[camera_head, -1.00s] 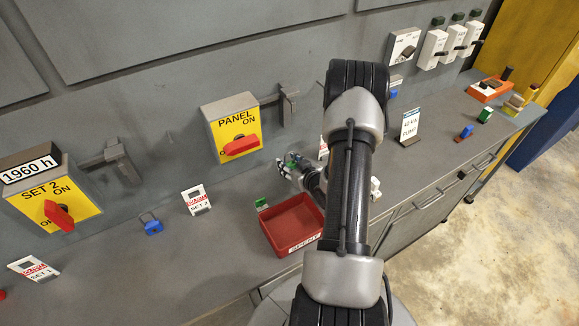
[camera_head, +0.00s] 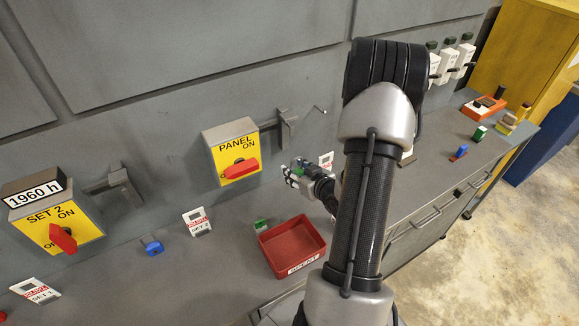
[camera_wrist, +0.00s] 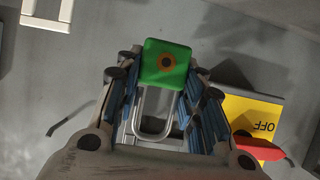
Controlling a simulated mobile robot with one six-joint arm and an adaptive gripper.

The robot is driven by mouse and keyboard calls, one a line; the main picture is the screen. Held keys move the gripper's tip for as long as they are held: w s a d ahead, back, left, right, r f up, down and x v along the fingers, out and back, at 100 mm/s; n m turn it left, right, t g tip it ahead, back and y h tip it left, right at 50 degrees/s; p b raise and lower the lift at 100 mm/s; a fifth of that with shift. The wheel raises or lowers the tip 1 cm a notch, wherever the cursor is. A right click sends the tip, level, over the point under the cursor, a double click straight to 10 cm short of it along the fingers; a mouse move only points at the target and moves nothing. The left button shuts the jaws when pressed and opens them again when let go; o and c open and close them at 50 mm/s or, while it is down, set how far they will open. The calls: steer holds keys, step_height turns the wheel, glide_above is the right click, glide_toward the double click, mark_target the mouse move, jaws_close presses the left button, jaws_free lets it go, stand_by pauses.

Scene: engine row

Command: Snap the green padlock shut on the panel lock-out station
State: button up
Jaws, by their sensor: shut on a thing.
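The green padlock (camera_wrist: 166,62) is between the blue-padded fingers of my gripper (camera_wrist: 163,88) in the wrist view. Its steel shackle (camera_wrist: 154,112) points back toward the palm; whether its end is latched cannot be told. In the head view my gripper (camera_head: 296,174) is out from the wall, right of and below the panel lock-out station (camera_head: 227,142). That station is a yellow-faced box with a red handle (camera_head: 241,168) lying across it. A grey hasp bracket (camera_head: 285,128) sticks out at its right. The padlock is apart from the bracket in the head view.
A red tray (camera_head: 292,267) stands below my gripper, with a small green item (camera_head: 261,226) at its left corner. A blue padlock (camera_head: 153,247) and a SET 2 tag card (camera_head: 197,221) lie on the counter. The SET 2 station (camera_head: 58,225) is at left.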

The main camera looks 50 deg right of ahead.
steer(key=s+a+p, duration=0.2)
steer(key=s, duration=0.5)
steer(key=s+a+p, duration=0.1)
steer(key=s+a, duration=0.1)
steer(key=s, duration=0.5)
steer(key=shift+s+a+p, duration=0.3)
steer(key=shift+p, duration=0.1)
glide_toward(288, 135)
steer(key=s+f, duration=0.1)
steer(key=s+a+f, duration=0.1)
steer(key=s, duration=0.1)
steer(key=shift+a+f+b, duration=0.2)
steer(key=shift+a+b, duration=0.15)
steer(key=shift+b, duration=0.05)
steer(key=shift+w, duration=0.25)
steer(key=shift+w+d+f+b, duration=0.15)
steer(key=shift+w+d, duration=0.35)
steer(key=shift+w, duration=1.1)
steer(key=shift+w+d+r+b, duration=0.15)
steer(key=shift+w+d, duration=0.4)
steer(key=shift+w, duration=1.05)
steer(key=shift+w+d+f+b, duration=0.2)
steer(key=shift+w+d, duration=0.3)
steer(key=shift+w, duration=1.25)
